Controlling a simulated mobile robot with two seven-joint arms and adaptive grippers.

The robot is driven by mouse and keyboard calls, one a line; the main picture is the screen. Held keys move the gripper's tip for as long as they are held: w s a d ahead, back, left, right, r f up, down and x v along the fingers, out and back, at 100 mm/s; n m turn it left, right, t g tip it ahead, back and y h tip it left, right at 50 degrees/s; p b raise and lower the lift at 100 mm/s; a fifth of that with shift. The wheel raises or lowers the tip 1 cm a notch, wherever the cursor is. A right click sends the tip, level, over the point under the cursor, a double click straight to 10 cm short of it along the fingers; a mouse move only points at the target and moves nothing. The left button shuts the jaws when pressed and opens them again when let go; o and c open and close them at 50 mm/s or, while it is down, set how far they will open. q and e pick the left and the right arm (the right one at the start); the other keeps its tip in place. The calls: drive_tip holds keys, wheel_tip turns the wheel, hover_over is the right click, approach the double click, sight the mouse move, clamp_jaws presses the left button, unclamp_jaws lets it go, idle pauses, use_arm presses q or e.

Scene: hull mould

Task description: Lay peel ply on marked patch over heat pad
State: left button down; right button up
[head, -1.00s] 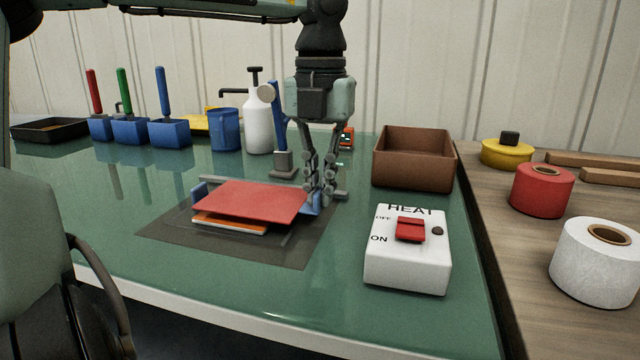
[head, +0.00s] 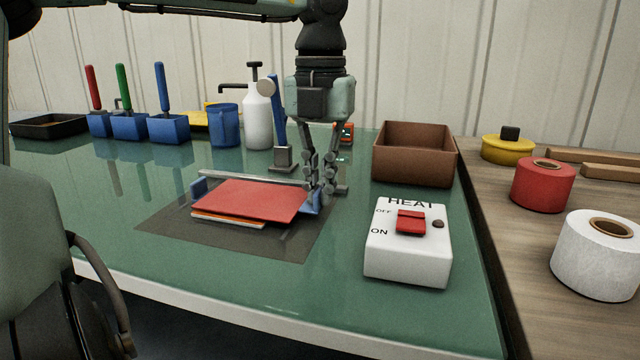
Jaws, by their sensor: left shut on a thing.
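The red sheet (head: 248,200), which looks like the peel ply, lies roughly flat just over a white and orange layered patch (head: 229,219). Only the patch's front edge shows. Whether the sheet fully touches it I cannot tell. The dark grey heat pad (head: 170,228) lies flat on the green table under the stack. My left gripper (head: 322,192) points down at the sheet's right end, shut on the sheet's edge by a blue clip-like piece (head: 313,203). A second blue piece (head: 198,189) is at the sheet's left end. My right gripper is out of view.
A white heat switch box (head: 408,255) with a red rocker stands right of the pad. A brown bin (head: 414,153) is behind it. A white pump bottle (head: 257,120), blue mug (head: 224,125) and blue-based tools (head: 168,128) stand behind left. Rolls lie on the wooden bench at right.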

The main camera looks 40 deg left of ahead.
use_arm(q)
drive_tip(key=shift+f, duration=0.2)
idle(0.7)
drive_tip(key=c, duration=1.1)
unclamp_jaws()
drive_tip(key=shift+o, duration=0.2)
drive_tip(key=shift+r, duration=0.1)
drive_tip(key=shift+r+p, duration=2.4)
drive_tip(key=shift+r, duration=1.05)
